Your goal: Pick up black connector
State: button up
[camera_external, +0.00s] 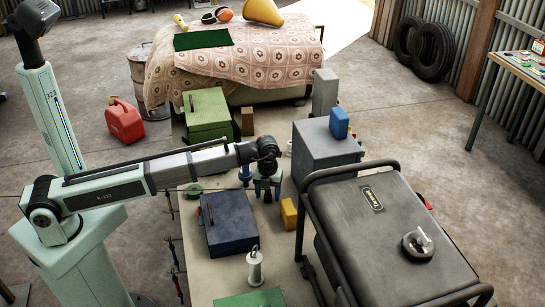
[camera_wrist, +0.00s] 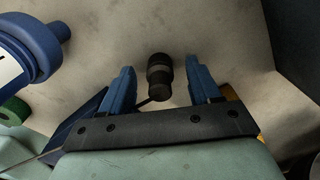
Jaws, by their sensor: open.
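The black connector (camera_wrist: 159,76) is a small dark cylinder with a greyish band around its middle. In the wrist view it lies on the pale table between the two blue fingers of my gripper (camera_wrist: 160,88), with bare gaps on both sides. My gripper is open and empty. The connector cannot be made out there.
A blue box (camera_external: 231,224), a yellow block (camera_external: 289,213) and a white spool-like object (camera_external: 255,267) stand around my gripper. A blue spool-like object (camera_wrist: 33,45) is at left in the wrist view.

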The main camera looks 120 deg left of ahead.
jog(key=shift+f, duration=0.35)
jog(key=shift+c, duration=0.3)
jog(key=c, duration=1.1)
